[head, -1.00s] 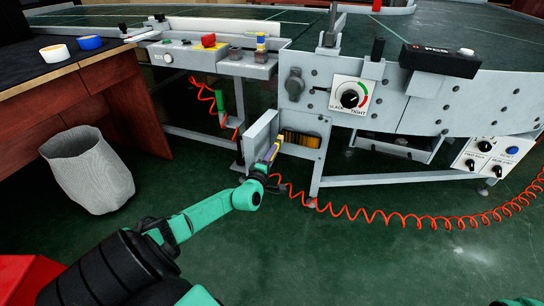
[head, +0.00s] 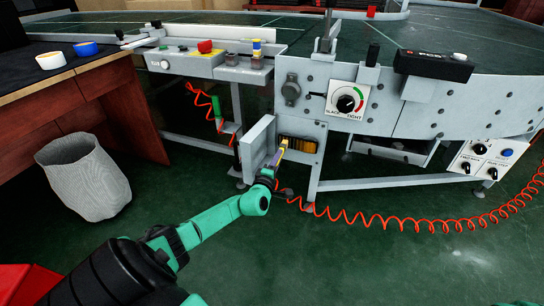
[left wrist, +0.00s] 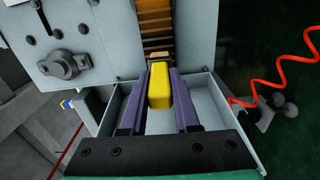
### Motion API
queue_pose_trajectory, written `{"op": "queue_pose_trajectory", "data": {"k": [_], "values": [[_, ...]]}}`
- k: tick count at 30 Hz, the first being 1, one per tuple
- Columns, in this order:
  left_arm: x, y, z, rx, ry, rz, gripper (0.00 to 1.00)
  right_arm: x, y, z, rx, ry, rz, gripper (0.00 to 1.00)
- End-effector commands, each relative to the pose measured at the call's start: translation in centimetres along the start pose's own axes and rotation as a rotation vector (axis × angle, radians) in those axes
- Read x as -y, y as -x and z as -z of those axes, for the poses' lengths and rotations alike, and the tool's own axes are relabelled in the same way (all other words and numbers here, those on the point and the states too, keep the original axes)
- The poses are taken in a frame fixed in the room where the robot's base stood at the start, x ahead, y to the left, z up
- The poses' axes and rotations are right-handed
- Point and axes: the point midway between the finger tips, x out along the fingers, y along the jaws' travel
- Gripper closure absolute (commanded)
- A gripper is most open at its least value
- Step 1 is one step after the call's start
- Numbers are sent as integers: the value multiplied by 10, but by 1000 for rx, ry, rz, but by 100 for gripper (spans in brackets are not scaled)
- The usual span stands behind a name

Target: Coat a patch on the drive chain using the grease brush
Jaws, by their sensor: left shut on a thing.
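The drive chain (head: 301,144) shows as an orange-brown ribbed strip in an opening low on the conveyor's side. It also shows at the top of the left wrist view (left wrist: 155,22). My left gripper (head: 279,156) is right in front of this opening. In the left wrist view its purple fingers (left wrist: 160,92) are shut on the yellow grease brush (left wrist: 160,82), which points toward the chain. The brush's bristle end is mostly hidden, and I cannot tell whether it touches the chain. My right gripper is not in view.
An open grey cover (head: 258,144) stands just left of the chain opening. A coiled red hose (head: 390,216) runs over the floor to the right. A tension dial (head: 347,102) sits above. A grey bin (head: 85,178) stands at left beside the wooden bench (head: 92,90).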

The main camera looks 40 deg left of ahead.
Motion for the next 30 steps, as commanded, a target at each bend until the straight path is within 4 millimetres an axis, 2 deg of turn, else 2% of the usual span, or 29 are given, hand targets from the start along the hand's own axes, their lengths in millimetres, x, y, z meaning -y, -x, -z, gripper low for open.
{"op": "queue_pose_trajectory", "data": {"k": [8,16,22,30], "values": [[-1,0,-14,0,1,-1,100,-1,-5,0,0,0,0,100],[-3,-1,-43,0,2,0,100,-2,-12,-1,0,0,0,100],[-2,-1,-51,1,0,-1,100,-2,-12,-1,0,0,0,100],[-4,-2,-80,1,2,-1,100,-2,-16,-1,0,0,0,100]]}}
